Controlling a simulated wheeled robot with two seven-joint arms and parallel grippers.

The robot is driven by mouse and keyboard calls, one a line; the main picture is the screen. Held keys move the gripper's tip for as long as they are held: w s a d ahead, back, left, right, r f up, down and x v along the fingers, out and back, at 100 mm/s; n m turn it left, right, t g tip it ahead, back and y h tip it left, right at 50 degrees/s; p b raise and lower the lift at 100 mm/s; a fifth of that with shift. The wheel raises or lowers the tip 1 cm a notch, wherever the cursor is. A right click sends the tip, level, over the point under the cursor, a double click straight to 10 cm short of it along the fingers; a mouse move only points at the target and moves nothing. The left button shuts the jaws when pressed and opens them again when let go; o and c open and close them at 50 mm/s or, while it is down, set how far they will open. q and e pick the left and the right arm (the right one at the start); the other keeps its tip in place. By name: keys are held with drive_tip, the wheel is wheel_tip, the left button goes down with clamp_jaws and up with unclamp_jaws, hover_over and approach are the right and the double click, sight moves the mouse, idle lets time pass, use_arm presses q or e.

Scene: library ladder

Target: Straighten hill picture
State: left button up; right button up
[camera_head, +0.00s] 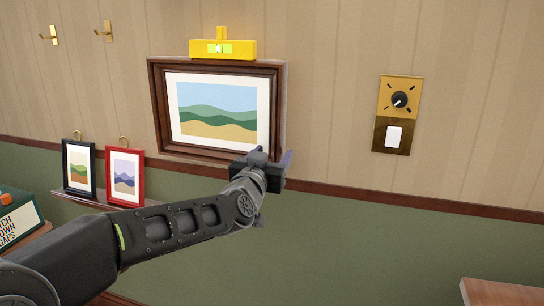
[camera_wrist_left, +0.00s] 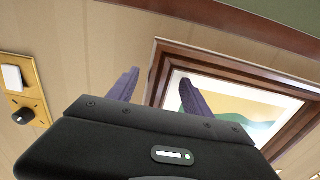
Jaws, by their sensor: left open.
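The hill picture (camera_head: 217,112) hangs on the wall in a dark brown wooden frame, with green and tan hills inside a white mat. A yellow spirit level (camera_head: 222,49) sits along its top edge, its bubble near the middle of the vial. My right gripper is out of view.
A brass dial and switch plate (camera_head: 398,114) is on the wall to the right. Two small framed pictures, black (camera_head: 79,168) and red (camera_head: 125,176), stand on a ledge at left. Brass hooks (camera_head: 54,35) are at upper left. A wooden surface (camera_head: 503,291) shows at lower right.

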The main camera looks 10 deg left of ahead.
use_arm(q)
clamp_jaws()
idle(0.5)
idle(0.8)
